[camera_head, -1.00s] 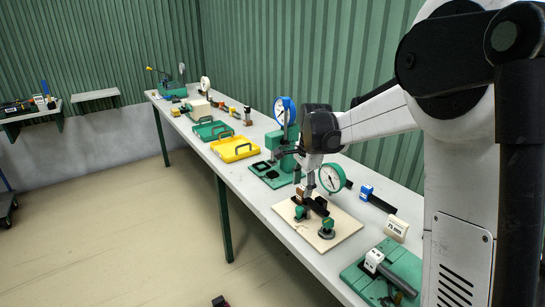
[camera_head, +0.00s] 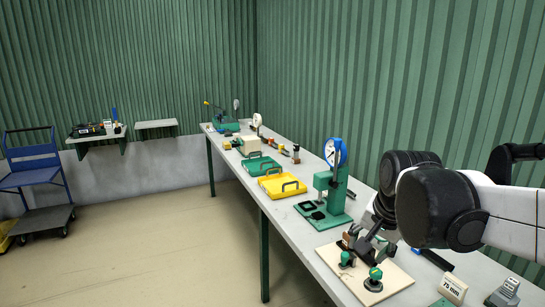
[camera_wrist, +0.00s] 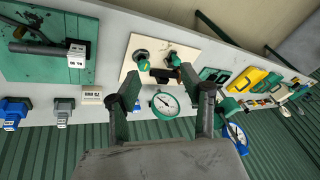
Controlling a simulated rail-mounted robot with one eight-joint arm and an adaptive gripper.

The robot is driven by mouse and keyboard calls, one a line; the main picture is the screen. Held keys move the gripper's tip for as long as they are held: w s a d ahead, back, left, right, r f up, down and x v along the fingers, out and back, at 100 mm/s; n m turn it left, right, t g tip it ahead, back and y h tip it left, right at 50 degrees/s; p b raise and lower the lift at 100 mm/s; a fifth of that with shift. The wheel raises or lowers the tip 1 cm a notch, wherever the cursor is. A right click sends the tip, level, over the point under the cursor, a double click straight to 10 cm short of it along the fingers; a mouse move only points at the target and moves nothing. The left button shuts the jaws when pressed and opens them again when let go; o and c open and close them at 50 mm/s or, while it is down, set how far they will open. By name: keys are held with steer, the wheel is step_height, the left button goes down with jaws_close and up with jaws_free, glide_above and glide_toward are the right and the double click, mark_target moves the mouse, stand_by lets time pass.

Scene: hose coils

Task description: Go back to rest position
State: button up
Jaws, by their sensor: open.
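My gripper (camera_head: 368,240) is above the pale board (camera_head: 390,287) on the long bench, with my arm coming in from the right. In the wrist view my gripper (camera_wrist: 160,76) shows two dark fingers spread wide apart, with nothing held between them. The board (camera_wrist: 190,45) carries two green-topped fittings (camera_wrist: 141,57) and a dark block (camera_wrist: 163,75). Beyond the fingers in the wrist view is a round white dial gauge with a green rim (camera_wrist: 165,104). My arm hides part of the bench in the head view.
A green stand with a blue dial (camera_head: 334,153) rises behind the board. Yellow (camera_head: 281,186) and green (camera_head: 257,164) cases lie farther along the bench (camera_head: 285,212). A 75 mm block (camera_head: 453,288) is at the near right. A blue cart (camera_head: 35,170) stands left; the floor between is clear.

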steer(key=s+f+n+t, duration=0.1)
steer(key=s+f+n, duration=0.1)
steer(key=s, duration=0.5)
steer(key=s+a+f+n+t, duration=0.1)
steer(key=s+f+n, duration=0.1)
steer(key=s+n, duration=0.3)
steer(key=s, duration=0.3)
steer(key=shift+t+b, duration=0.3)
steer(key=shift+b, duration=0.05)
